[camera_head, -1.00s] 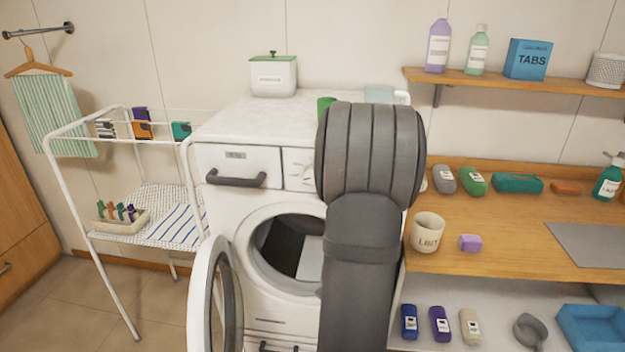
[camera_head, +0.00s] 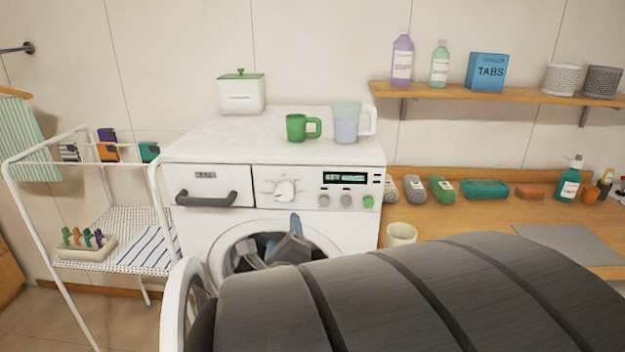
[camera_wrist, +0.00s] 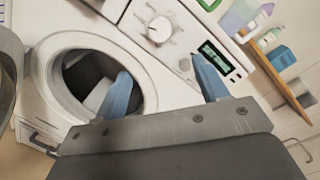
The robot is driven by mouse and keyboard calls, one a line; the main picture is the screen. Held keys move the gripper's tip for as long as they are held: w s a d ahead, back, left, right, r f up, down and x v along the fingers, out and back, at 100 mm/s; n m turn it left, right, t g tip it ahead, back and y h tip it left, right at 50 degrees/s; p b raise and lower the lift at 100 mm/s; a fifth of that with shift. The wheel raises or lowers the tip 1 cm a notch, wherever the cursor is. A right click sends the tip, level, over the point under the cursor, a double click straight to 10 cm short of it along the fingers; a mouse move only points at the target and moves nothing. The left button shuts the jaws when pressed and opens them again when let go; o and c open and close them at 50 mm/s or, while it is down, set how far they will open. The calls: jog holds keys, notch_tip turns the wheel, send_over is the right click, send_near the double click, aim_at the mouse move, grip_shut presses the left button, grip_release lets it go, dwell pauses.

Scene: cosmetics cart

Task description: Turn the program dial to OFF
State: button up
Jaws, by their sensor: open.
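The white round program dial (camera_head: 284,190) is on the washing machine's front panel, between the drawer and the display. It also shows near the top of the wrist view (camera_wrist: 158,28). Its markings are too small to read, so I cannot tell its setting. My gripper (camera_wrist: 163,85) has its two blue-grey fingers apart with nothing between them. In the head view the gripper is partly visible below the dial, in front of the door opening, with the rest hidden behind my arm. In the wrist view the dial lies beyond the fingertips, apart from them.
The lit display (camera_head: 345,178) and several small knobs are right of the dial. The drawer handle (camera_head: 206,199) sticks out at left. The round door (camera_head: 176,310) hangs open below. A green mug (camera_head: 300,128) and clear jug (camera_head: 347,122) stand on top.

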aim_at(284, 193)
jog(key=w, duration=0.5)
jog(key=w+a, duration=0.1)
jog(key=w, duration=0.5)
jog(key=w+a, duration=0.1)
jog(key=w, duration=0.4)
jog(key=shift+w, duration=0.4)
jog(key=c, duration=1)
